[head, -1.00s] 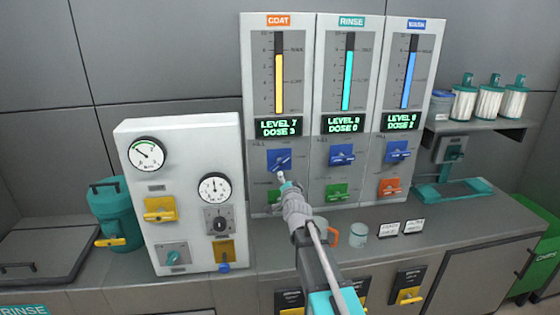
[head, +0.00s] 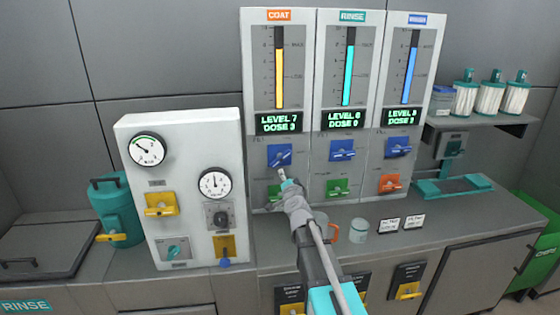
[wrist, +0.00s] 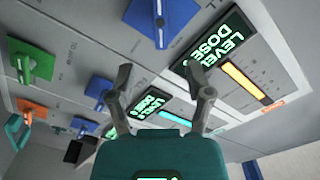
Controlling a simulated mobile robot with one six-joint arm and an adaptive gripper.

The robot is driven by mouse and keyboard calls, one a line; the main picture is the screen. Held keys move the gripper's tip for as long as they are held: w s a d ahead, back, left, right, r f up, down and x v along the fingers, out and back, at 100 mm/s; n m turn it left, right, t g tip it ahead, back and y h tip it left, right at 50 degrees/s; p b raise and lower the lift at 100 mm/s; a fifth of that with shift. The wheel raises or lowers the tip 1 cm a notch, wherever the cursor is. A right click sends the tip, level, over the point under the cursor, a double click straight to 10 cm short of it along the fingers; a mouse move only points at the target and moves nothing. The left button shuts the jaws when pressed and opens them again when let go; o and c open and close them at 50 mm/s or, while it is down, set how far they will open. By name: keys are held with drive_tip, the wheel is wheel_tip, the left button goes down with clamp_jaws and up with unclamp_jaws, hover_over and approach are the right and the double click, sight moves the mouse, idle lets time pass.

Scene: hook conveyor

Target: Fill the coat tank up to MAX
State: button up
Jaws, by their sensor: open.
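The coat panel (head: 256,75) is the leftmost of three tall white panels. Its orange level bar (head: 279,80) tops out close to the upper mark, seemingly just under it. Its display (head: 278,122) reads LEVEL 7, DOSE 3. Below it is the coat's blue valve (head: 279,152) with its handle tilted; it shows at the top of the wrist view (wrist: 160,12). A green valve (head: 272,190) below is partly hidden by my arm. My gripper (head: 285,178) is open and empty, just below and in front of the blue valve; its spread fingers show in the wrist view (wrist: 162,76).
The rinse panel (head: 348,75) and a third blue-barred panel (head: 408,75) stand to the right. A white gauge box (head: 185,135) stands left, near my arm. A mug (head: 357,231) and a small jar (head: 387,226) sit on the counter. Filters (head: 490,98) stand on the right shelf.

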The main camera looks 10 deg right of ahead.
sight(281, 160)
drive_tip(key=shift+w, duration=0.1)
drive_tip(key=w, duration=1.3)
drive_tip(key=shift+w, duration=0.3)
clamp_jaws()
idle(0.3)
